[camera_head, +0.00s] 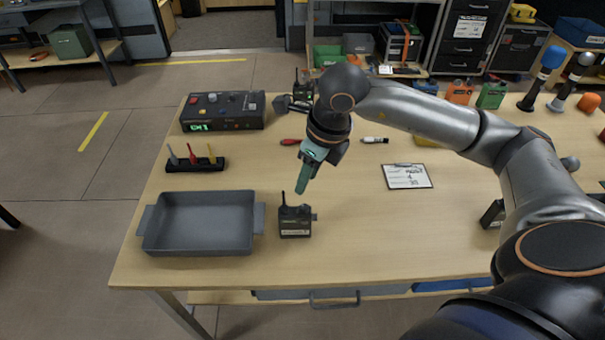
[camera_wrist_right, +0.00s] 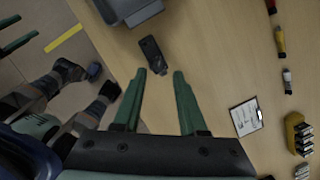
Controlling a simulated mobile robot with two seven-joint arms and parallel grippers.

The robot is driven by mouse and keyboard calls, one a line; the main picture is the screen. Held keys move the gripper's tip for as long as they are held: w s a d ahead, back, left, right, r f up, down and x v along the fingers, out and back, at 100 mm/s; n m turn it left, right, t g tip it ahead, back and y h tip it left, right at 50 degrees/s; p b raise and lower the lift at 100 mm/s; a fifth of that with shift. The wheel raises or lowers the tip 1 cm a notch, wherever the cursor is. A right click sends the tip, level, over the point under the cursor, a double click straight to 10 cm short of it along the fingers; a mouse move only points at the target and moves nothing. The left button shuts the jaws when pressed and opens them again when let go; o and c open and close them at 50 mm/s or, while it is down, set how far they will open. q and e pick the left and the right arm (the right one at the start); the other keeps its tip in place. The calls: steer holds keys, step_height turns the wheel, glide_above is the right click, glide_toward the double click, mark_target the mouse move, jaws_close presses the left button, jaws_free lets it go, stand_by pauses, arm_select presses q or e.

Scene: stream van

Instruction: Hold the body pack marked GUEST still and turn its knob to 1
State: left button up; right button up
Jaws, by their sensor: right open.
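A dark body pack (camera_head: 294,221) with a thin antenna stands near the table's front edge, right of the grey tray. Its pale label is too small to read, and a small stub shows on its right side. It also shows in the right wrist view (camera_wrist_right: 153,55), beyond the fingertips. A second pack (camera_head: 303,90) stands at the back. A third pack (camera_head: 492,214) at right is partly hidden by my arm. My right gripper (camera_head: 302,190) is open and empty, above and just behind the first pack. My left gripper (camera_wrist_right: 28,25) shows only at the wrist view's left edge, fingers apart.
The grey tray (camera_head: 202,193) stands left of the pack. Behind it are a rack of small tools (camera_head: 196,164) and a control box (camera_head: 223,112). A printed card (camera_head: 407,176) lies to the right. The table between pack and card is clear.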

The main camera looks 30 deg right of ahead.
mark_target(302, 207)
step_height(302, 207, down, 6)
steer(key=n+b, duration=0.3)
steer(key=shift+d+r+g+y, duration=0.1)
steer(key=shift+r+g+y, duration=0.15)
steer(key=shift+g+y, duration=0.05)
steer(key=shift+w+r+n, duration=0.1)
steer(key=shift+r+n, duration=0.05)
steer(key=shift+n, duration=0.35)
steer(key=n+p, duration=0.1)
steer(key=n, duration=0.2)
steer(key=shift+g+y, duration=0.3)
steer(key=shift+g, duration=0.1)
steer(key=shift+r+m+p, duration=0.5)
steer(key=shift+r+m, duration=0.1)
steer(key=shift+r, duration=0.35)
steer(key=shift+r+m+t+p, duration=0.4)
steer(key=shift+r+m+p, duration=0.1)
steer(key=shift+r+m, duration=0.6)
steer(key=shift+f, duration=0.1)
